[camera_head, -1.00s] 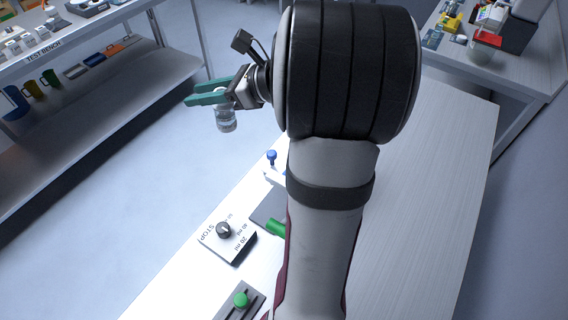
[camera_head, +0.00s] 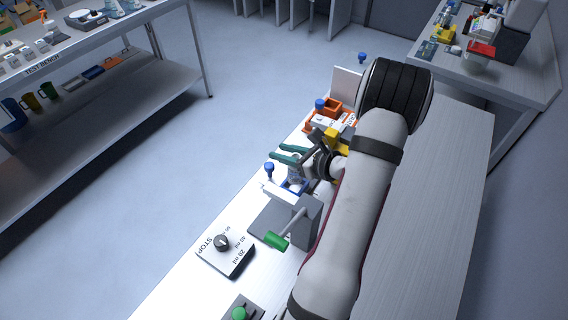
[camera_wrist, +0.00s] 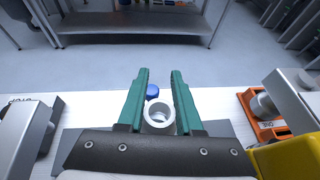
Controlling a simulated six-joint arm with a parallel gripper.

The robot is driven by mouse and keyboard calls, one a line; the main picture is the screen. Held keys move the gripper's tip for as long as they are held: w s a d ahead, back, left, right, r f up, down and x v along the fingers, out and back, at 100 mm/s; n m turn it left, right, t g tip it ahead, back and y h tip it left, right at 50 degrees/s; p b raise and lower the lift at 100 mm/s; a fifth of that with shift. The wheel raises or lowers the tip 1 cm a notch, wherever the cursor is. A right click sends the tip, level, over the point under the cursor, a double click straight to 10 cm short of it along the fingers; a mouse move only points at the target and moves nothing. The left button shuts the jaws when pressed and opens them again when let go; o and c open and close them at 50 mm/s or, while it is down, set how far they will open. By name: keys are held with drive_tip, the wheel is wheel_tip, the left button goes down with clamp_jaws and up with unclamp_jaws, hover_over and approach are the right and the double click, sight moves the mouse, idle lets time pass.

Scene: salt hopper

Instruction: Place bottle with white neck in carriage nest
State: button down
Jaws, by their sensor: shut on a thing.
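My gripper (camera_head: 291,154) has teal fingers and is shut on a bottle (camera_head: 296,172) by its upper part. In the wrist view the bottle's round white neck (camera_wrist: 159,112) sits between the two fingers (camera_wrist: 160,73), seen from above with its mouth open. In the head view the bottle looks upright, just above or in a blue-edged carriage nest (camera_head: 292,188) on the bench. I cannot tell whether its base touches the nest, as the fingers and carriage hide it.
A blue knob (camera_head: 269,167) stands just left of the carriage, and shows in the wrist view (camera_wrist: 153,91). A green-handled lever (camera_head: 276,240) and a dial box (camera_head: 226,252) stand nearer. Orange bins (camera_head: 322,117) and a yellow part (camera_head: 337,138) lie close behind my gripper.

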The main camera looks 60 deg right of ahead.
wheel_tip(320, 180, down, 4)
drive_tip(key=shift+f, duration=0.15)
drive_tip(key=c, duration=0.6)
unclamp_jaws()
drive_tip(key=shift+f, duration=0.1)
